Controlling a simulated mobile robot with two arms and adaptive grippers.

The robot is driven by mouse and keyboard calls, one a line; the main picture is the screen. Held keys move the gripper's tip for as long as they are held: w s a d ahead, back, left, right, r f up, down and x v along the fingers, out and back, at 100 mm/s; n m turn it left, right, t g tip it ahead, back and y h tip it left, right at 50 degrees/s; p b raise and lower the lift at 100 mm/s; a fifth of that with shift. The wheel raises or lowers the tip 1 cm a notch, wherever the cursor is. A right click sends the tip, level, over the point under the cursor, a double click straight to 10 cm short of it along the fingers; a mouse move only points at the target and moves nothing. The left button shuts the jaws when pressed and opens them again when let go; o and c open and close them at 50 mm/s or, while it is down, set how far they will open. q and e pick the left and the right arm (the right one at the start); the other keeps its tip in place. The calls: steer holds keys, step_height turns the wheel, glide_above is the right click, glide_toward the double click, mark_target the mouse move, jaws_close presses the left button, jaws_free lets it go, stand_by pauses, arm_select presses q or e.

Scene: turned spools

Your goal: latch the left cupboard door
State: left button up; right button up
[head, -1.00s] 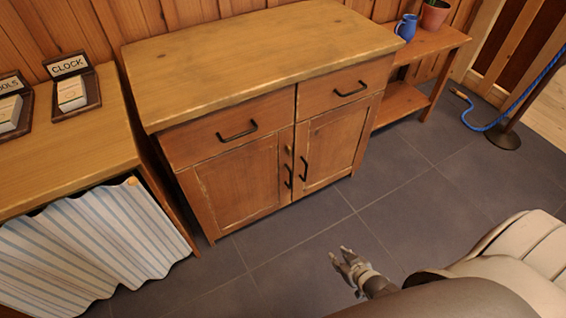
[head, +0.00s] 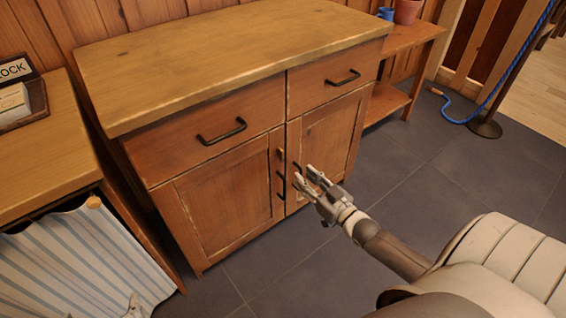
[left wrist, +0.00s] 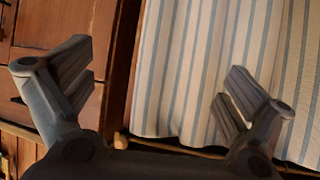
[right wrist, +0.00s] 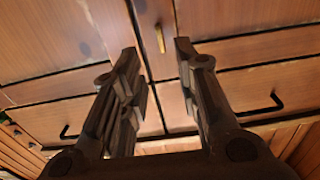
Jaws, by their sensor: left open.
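The left cupboard door (head: 220,200) is orange-brown wood and looks flush with its frame. A small upright tan latch piece (head: 280,154) sits by its upper right edge, near the seam between the doors. It also shows in the right wrist view (right wrist: 160,38), upright, just beyond the fingers. A dark handle (head: 281,186) hangs below it. My right gripper (head: 309,177) is before the right door, partly open and empty, to the lower right of the latch. My left gripper (left wrist: 155,85) is open and empty before a striped curtain; a pale tip shows low in the head view (head: 134,306).
The right door (head: 328,138) looks closed. Two drawers with dark handles (head: 222,132) lie above the doors. A curtained bench (head: 40,170) stands at the left, a low shelf (head: 408,42) at the right.

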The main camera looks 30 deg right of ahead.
mark_target(283, 158)
steer(key=w+b, duration=0.1)
steer(key=w, duration=0.2)
steer(key=w+b, duration=0.1)
steer(key=w, duration=0.5)
steer(key=shift+w+a+f+b, duration=0.1)
steer(key=shift+a+b, duration=0.25)
steer(key=shift+b, duration=0.05)
arm_select(q)
steer(key=w+d+r+t+h, duration=0.1)
steer(key=w+r+t, duration=0.1)
steer(key=r+t, duration=0.2)
steer(key=w+d+r+t+h, duration=0.1)
steer(key=r+t, duration=0.3)
steer(key=r, duration=0.5)
steer(key=shift+w+d+h, duration=0.3)
steer(key=shift+w+d, duration=0.2)
steer(key=shift+w, duration=0.15)
arm_select(e)
steer(key=shift+w, duration=0.45)
jaws_close()
